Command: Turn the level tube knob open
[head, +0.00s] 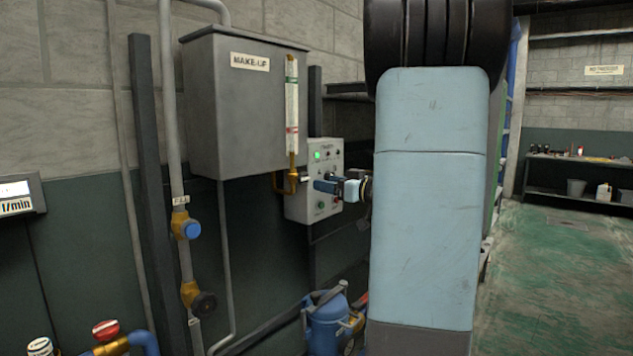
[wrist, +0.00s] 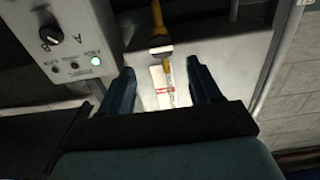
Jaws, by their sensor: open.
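The level tube (head: 292,105) is a clear upright tube with a red mark on the front of the grey MAKE-UP tank (head: 225,110). A brass fitting (head: 292,183) sits at its lower end; it also shows in the wrist view (wrist: 158,25). I cannot make out the knob's position clearly. In the wrist view a pale flat piece (wrist: 160,48) crosses the brass fitting. My gripper (head: 322,187) is just right of the fitting in the head view. In the wrist view its two blue fingers (wrist: 160,72) are apart, with the tube seen between them and nothing held.
A grey control box (head: 327,155) with a green light and a dial is close beside my gripper. A pipe with a blue-capped valve (head: 188,228) runs left of the tank. A blue cylinder (head: 328,322) stands below. The floor at right is clear.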

